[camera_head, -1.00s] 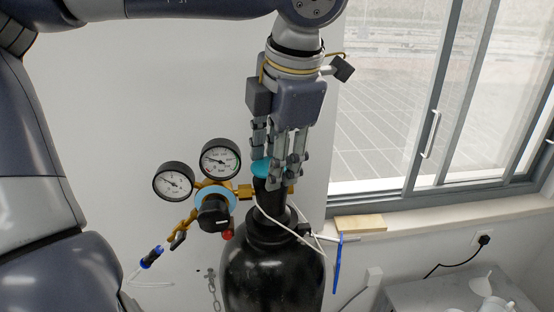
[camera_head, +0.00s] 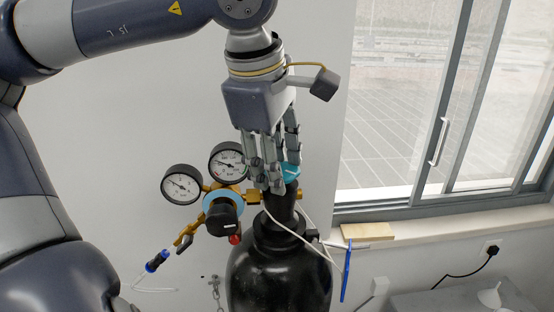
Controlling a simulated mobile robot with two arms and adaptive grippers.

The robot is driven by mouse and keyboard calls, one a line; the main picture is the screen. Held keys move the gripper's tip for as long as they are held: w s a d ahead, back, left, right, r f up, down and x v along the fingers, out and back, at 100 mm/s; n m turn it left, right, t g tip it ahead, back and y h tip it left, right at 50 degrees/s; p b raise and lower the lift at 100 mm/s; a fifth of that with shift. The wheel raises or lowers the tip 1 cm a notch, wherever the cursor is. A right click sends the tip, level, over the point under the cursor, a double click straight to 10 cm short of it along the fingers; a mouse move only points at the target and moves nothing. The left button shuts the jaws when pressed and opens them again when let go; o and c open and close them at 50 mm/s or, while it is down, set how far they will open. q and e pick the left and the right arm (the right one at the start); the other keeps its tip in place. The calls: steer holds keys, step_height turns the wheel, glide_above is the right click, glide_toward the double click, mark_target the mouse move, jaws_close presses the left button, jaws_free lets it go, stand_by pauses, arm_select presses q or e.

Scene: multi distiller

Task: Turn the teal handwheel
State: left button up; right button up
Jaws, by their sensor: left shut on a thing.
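The teal handwheel (camera_head: 291,171) sits on top of the valve of a black gas cylinder (camera_head: 282,272). Only part of it shows, at the right behind the fingers. My left gripper (camera_head: 280,182) comes down from above and is shut on the handwheel, with its fingers around it. The fingers hide the handwheel's left side. My right gripper is not in view.
A brass regulator with two round gauges (camera_head: 182,184) and a black knob (camera_head: 222,217) stands close at the left of the valve. A white cord hangs by the cylinder neck. A window (camera_head: 400,110) and a sill with a wooden block (camera_head: 367,232) are at the right.

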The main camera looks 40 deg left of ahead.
arm_select(q)
steer(key=shift+a+m, duration=0.15)
steer(key=shift+m, duration=0.65)
steer(key=shift+h, duration=0.3)
steer(key=o, duration=1.1)
steer(key=shift+w+f, duration=0.1)
steer(key=shift+o, duration=0.7)
steer(key=shift+w+f, duration=0.1)
steer(key=shift+w, duration=0.25)
steer(key=shift+s+r, duration=0.2)
steer(key=shift+s, duration=0.05)
steer(key=v, duration=1.1)
steer(key=shift+r, duration=0.3)
steer(key=shift+a, duration=0.1)
